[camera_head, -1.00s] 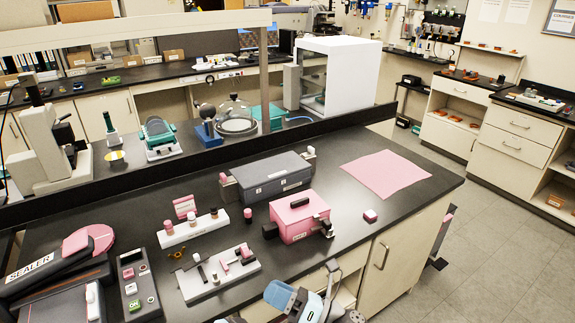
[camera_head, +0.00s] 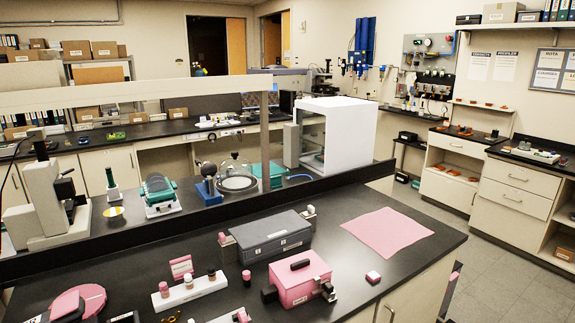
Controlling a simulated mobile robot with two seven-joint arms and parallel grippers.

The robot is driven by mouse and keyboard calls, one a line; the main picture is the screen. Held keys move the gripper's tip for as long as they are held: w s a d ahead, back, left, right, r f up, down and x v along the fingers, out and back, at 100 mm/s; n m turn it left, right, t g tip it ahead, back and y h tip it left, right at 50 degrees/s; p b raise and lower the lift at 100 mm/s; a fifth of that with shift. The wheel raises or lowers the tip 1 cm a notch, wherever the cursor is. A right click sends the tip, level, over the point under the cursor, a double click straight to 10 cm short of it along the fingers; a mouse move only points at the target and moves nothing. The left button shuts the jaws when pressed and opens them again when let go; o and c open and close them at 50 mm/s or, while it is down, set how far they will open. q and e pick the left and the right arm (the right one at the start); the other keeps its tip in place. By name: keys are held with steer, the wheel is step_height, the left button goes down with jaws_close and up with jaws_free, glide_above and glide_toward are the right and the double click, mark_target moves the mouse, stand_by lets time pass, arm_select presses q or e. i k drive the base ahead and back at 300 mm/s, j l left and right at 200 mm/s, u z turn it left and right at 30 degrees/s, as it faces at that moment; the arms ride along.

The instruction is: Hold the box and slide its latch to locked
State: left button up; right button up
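A pink box (camera_head: 299,277) with a black handle on its lid sits on the dark bench top, lid closed. A black latch-like part (camera_head: 325,290) is at its right front corner; whether it is locked cannot be told at this size. Another black part (camera_head: 269,294) sticks out at its left side. A grey box (camera_head: 270,236) stands just behind it, also closed. Neither of my grippers is in view.
A white rack (camera_head: 188,292) with small bottles stands to the left. A raised black ledge (camera_head: 150,232) runs behind.

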mark_target(327, 286)
steer(key=i+l+u, duration=0.2)
steer(key=l, duration=0.15)
steer(key=i+l+u, duration=0.15)
steer(key=l, duration=0.2)
steer(key=i+l+u, duration=0.2)
steer(key=l, duration=0.2)
steer(key=i+l+u, duration=0.15)
steer(key=l, duration=0.25)
